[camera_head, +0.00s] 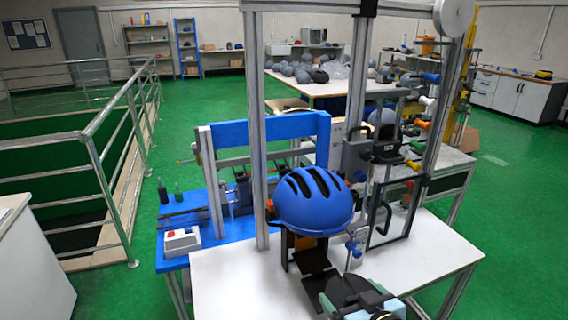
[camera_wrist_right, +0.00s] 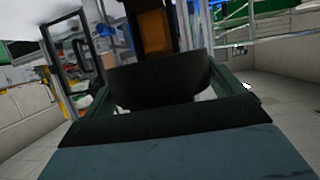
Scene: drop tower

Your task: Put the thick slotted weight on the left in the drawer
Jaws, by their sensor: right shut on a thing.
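My right gripper (camera_head: 358,298) is at the bottom of the head view, over the front edge of the white table. It is shut on a dark, thick round disc (camera_head: 345,286), which looks like the slotted weight. In the right wrist view the disc (camera_wrist_right: 158,82) sits across the fingers; its slot cannot be made out. Whether it is the left one of several weights cannot be told. My left gripper is not in view. I cannot make out the drawer.
A blue helmet (camera_head: 314,200) hangs in the drop tower frame (camera_head: 256,120), just behind the gripper. A clear guard door (camera_head: 392,215) stands to its right. A blue bench with a control box (camera_head: 182,241) is at the left. The white table (camera_head: 440,255) is bare at front right.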

